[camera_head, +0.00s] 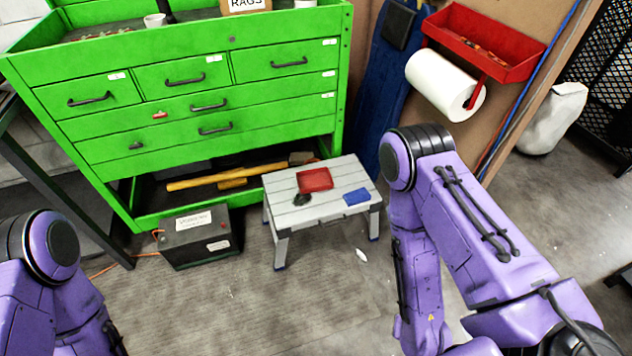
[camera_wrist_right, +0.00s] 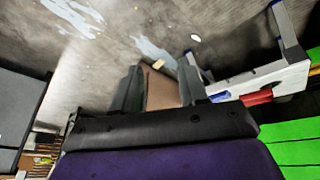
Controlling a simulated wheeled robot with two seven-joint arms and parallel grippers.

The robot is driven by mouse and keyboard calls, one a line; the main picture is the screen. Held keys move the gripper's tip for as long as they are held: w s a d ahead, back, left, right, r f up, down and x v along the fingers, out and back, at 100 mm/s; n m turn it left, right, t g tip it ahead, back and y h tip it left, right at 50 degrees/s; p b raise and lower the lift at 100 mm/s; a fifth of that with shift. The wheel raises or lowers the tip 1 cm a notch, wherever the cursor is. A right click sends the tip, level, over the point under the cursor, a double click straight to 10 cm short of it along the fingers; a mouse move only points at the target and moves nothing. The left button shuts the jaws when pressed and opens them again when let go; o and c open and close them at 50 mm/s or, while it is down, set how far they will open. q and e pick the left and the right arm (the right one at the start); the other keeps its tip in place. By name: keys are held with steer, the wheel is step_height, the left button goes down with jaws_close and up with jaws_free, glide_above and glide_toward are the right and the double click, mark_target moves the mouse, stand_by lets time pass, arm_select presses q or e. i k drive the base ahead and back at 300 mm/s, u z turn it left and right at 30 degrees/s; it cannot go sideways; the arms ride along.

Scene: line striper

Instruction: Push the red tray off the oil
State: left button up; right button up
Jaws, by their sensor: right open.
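A small red tray (camera_head: 315,180) lies on the grey slatted top of a low step stool (camera_head: 335,205). A dark lump or patch (camera_head: 302,199) sits at its front left edge; I cannot tell whether it is the oil. A blue item (camera_head: 356,197) lies to the right. The right wrist view shows the stool edge (camera_wrist_right: 268,80) with red (camera_wrist_right: 257,97) at it. My right gripper (camera_wrist_right: 160,85) is open, apart from the stool. A brown shape (camera_wrist_right: 163,92) shows between its fingers; I cannot tell what it is. My left gripper is out of view.
A green tool cabinet (camera_head: 215,70) stands behind the stool, with a yellow-handled hammer (camera_head: 230,177) on its bottom shelf. A black battery (camera_head: 197,237) stands left of the stool. A red wall tray (camera_head: 485,45) and paper roll (camera_head: 445,85) are at right. The front floor is mostly clear.

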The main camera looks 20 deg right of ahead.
mark_target(318, 179)
steer(key=u, duration=0.25)
steer(key=i, duration=1.55)
steer(key=z, duration=0.5)
